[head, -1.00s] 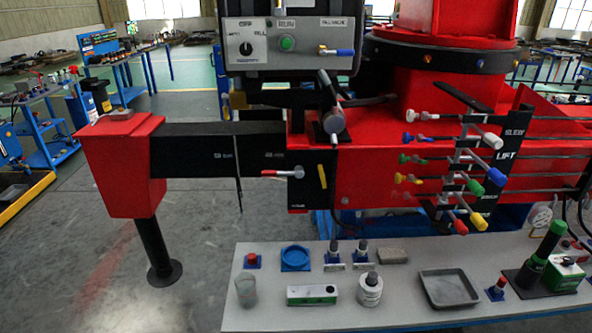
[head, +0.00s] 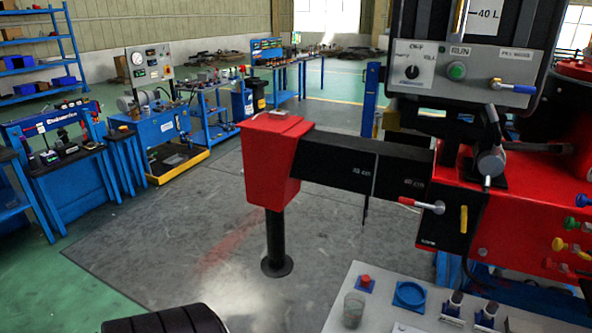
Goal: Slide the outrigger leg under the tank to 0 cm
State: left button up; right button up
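The outrigger leg is pulled out to the left of the red crane body (head: 510,225). The beam ends in a red box (head: 270,165) with a black post (head: 275,240) and round foot on the floor. A red-tipped lever (head: 422,205) and a yellow handle (head: 463,219) sit where the beam enters the body. The tank (head: 475,50), with a 40 L mark and a control panel, stands above. Neither gripper shows; a black rounded part (head: 165,319) at the bottom left looks like my own arm.
A light table (head: 385,290) with a glass beaker (head: 353,310), a red button (head: 365,282) and a blue ring (head: 409,294) stands in front at lower right. Blue workbenches (head: 70,170) line the left. The grey floor left of the leg is clear.

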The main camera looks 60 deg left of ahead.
aim_at(281, 150)
jog(key=k+j, duration=0.25)
jog(key=j, duration=0.35)
jog(key=k+j+u, duration=0.15)
jog(key=j, duration=0.4)
jog(key=k+j, duration=0.3)
jog(key=j, duration=0.35)
jog(key=k+j+u, duration=0.1)
jog(key=k+j, duration=0.15)
jog(key=j, duration=0.35)
jog(key=k+j+u, duration=0.1)
jog(key=j, duration=0.5)
jog(key=k+j, duration=0.25)
jog(key=j, duration=0.4)
jog(key=k+j+u, duration=0.15)
jog(key=j, duration=0.5)
jog(key=k+j, duration=0.2)
jog(key=j, duration=0.45)
